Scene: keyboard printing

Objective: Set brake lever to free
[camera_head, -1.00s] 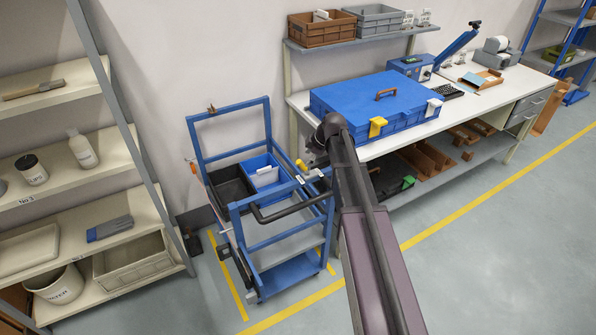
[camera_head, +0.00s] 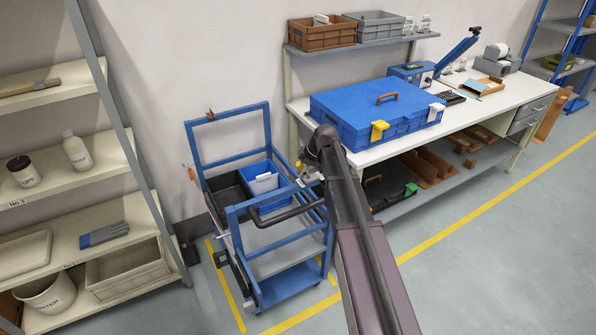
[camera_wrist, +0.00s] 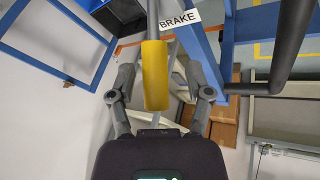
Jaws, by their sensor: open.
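The brake lever, with a yellow grip (camera_wrist: 155,75) on a grey stem, shows in the wrist view beside a white label reading BRAKE (camera_wrist: 178,20). My gripper (camera_wrist: 158,88) is open, with one finger on each side of the yellow grip. Gaps show between both fingers and the grip; I cannot tell whether its depth matches theirs. In the head view, the lever is at the right side of the blue cart (camera_head: 234,164), and my arm and wrist partly hide that area. I cannot read the lever's setting.
The cart carries a black bin and a blue bin (camera_head: 262,188), and a dark push handle (camera_head: 285,216) runs close to my wrist. A workbench with a blue case (camera_head: 365,108) stands behind my arm. Shelves (camera_head: 100,235) stand at the left. Open floor lies at the right.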

